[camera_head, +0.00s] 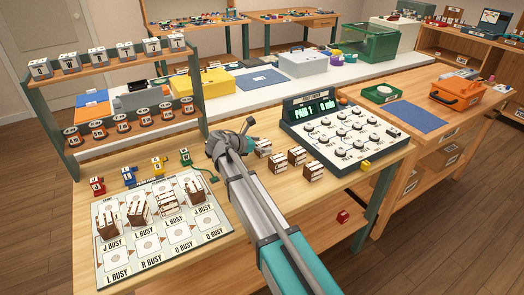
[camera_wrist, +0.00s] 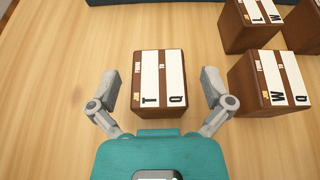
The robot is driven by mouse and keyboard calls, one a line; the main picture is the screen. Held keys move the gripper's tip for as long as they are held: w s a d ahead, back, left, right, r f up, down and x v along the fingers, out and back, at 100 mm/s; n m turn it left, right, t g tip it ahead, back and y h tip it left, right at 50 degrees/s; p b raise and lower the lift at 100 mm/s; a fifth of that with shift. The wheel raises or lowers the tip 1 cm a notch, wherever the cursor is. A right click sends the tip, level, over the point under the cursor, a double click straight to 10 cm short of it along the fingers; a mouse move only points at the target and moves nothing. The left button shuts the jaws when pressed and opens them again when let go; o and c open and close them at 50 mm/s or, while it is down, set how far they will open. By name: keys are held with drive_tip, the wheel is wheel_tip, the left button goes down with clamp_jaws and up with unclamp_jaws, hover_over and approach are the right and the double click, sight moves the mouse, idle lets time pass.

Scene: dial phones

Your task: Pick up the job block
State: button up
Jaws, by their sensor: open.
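A brown and white job block (camera_wrist: 159,84) marked T and Q sits on the wooden table in the wrist view, between the spread fingers. My gripper (camera_wrist: 160,88) is open, with a finger to each side of this block and a visible gap on both sides. In the head view my gripper (camera_head: 247,135) is over the table, left of the dial console. Similar job blocks (camera_head: 297,155) stand just right of it. Several more blocks (camera_head: 168,203) stand on a printed board at the left.
Other blocks (camera_wrist: 269,78) stand close to the right in the wrist view. The dial console (camera_head: 343,133) with a green display is right of my gripper. Small coloured pieces (camera_head: 128,176) line the back of the printed board (camera_head: 210,233). A rack (camera_head: 110,65) stands behind.

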drive_tip(key=shift+w+d+f, duration=0.25)
drive_tip(key=shift+w+d, duration=0.05)
drive_tip(key=shift+d, duration=0.15)
drive_tip(key=c, duration=1.2)
